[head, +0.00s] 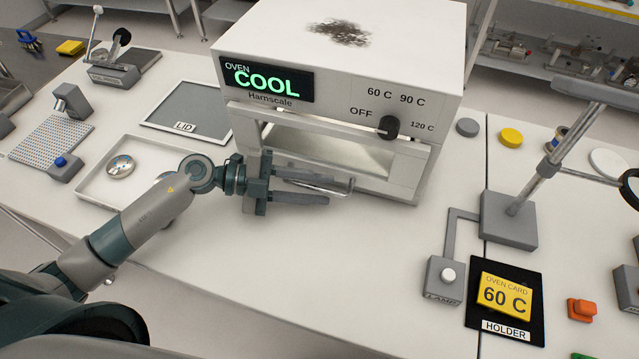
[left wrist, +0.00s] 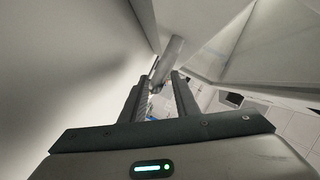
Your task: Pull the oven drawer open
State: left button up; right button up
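The white oven (head: 345,65) stands at the back middle, its green display reading COOL. Its front has a framed opening with a pale interior (head: 340,150). A thin metal drawer handle (head: 346,187) sticks out low at the front, partly hidden by my left gripper. My left gripper (head: 328,190) points right in front of the oven, with its two fingers apart near the handle. In the left wrist view, a grey bar (left wrist: 168,62) shows at the fingertips (left wrist: 163,80); I cannot tell whether they touch it. My right gripper is not in view.
The black oven knob (head: 389,127) sits above the opening. A shallow white tray (head: 95,190) and a grey lid (head: 192,105) lie left. A lamp stand (head: 509,220) and a holder with the yellow 60 C oven card (head: 505,296) stand right. The table in front is clear.

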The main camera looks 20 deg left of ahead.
pick_arm(q)
jog(key=shift+w+d+f, duration=0.1)
jog(key=shift+w+d, duration=0.05)
jog(key=shift+d, duration=0.25)
grip_shut()
